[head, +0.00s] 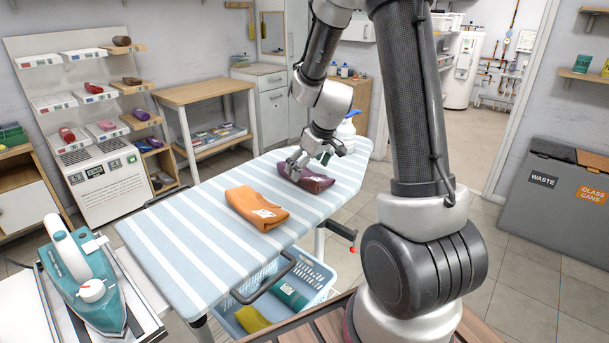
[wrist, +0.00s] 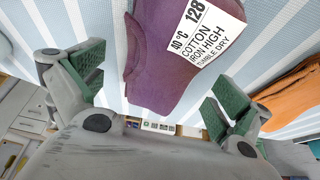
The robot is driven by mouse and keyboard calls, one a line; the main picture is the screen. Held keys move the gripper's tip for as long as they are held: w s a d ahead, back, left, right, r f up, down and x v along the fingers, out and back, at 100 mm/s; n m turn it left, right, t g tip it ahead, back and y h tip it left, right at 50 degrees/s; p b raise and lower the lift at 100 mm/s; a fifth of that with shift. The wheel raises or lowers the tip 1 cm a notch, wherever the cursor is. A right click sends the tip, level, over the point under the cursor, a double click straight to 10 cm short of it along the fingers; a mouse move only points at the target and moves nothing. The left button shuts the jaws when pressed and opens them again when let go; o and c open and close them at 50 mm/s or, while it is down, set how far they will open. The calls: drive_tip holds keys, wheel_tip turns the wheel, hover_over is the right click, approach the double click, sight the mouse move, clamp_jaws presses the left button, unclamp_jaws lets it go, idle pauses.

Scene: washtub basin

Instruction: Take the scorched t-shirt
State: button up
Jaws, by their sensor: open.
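A folded purple garment (head: 316,182) lies on the striped ironing board (head: 186,258), toward its far end. It also shows in the wrist view (wrist: 165,65) with a white tag reading 128, 40 °C, cotton, iron high, tumble dry. A folded orange garment (head: 257,207) with a white label lies nearer on the board; its edge shows in the wrist view (wrist: 290,98). I cannot make out a scorch mark on either. My gripper (head: 297,166) is open, low over the purple garment, with its green-padded fingers on either side of it. I cannot tell whether they touch it.
A teal iron (head: 84,275) stands on its rest at the front left. A white bottle (head: 346,128) stands at the board's far end. A blue basket (head: 312,275) with clothes is under the board. Grey waste bins (head: 556,200) stand at the right.

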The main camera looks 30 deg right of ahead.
drive_tip(key=shift+w+a+f, duration=0.1)
drive_tip(key=shift+w+f, duration=0.15)
drive_tip(key=shift+f, duration=0.45)
drive_tip(key=c, duration=1.2)
drive_tip(key=shift+r, duration=0.1)
